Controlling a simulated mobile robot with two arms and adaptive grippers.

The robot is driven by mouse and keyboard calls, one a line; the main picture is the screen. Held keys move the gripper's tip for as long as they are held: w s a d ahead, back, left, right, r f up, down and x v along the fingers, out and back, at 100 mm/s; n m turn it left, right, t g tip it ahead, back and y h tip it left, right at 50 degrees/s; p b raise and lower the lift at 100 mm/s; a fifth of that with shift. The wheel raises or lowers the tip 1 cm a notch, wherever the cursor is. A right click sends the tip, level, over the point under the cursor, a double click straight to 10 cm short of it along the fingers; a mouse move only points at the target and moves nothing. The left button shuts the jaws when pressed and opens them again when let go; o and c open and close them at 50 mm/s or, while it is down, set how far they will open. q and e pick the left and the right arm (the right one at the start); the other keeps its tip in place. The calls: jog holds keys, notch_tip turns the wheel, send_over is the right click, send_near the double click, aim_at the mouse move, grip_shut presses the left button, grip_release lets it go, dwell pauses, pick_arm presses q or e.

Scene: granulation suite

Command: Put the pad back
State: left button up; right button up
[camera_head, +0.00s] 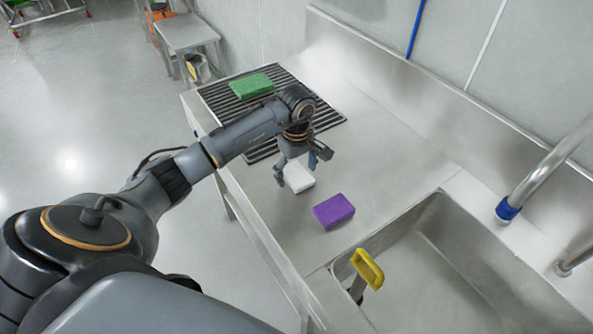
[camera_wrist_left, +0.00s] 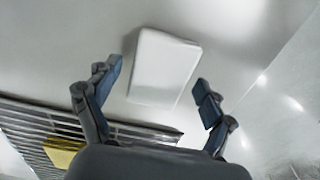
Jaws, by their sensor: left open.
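A white pad (camera_head: 300,180) lies flat on the steel counter, between the drying rack and a purple pad (camera_head: 334,211). A green pad (camera_head: 251,86) lies on the dark slatted rack (camera_head: 330,119). My left gripper (camera_head: 295,172) points down over the white pad, with its fingers apart. In the left wrist view, the white pad (camera_wrist_left: 164,65) shows between and beyond the open fingers (camera_wrist_left: 158,80); nothing is gripped. My arm hides part of the rack. My right gripper is not in view.
A sink (camera_head: 455,250) lies to the right, with a curved tap (camera_head: 545,170). A yellow-handled tool (camera_head: 367,268) stands at the sink's near corner. The counter behind the pads is clear.

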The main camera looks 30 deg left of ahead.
aim_at(297, 173)
pick_arm(q)
jog(key=shift+w+r+b, duration=0.1)
jog(key=shift+r+b, duration=0.25)
jog(key=shift+r, duration=0.15)
notch_tip(297, 173, up, 11)
jog(key=b, duration=0.3)
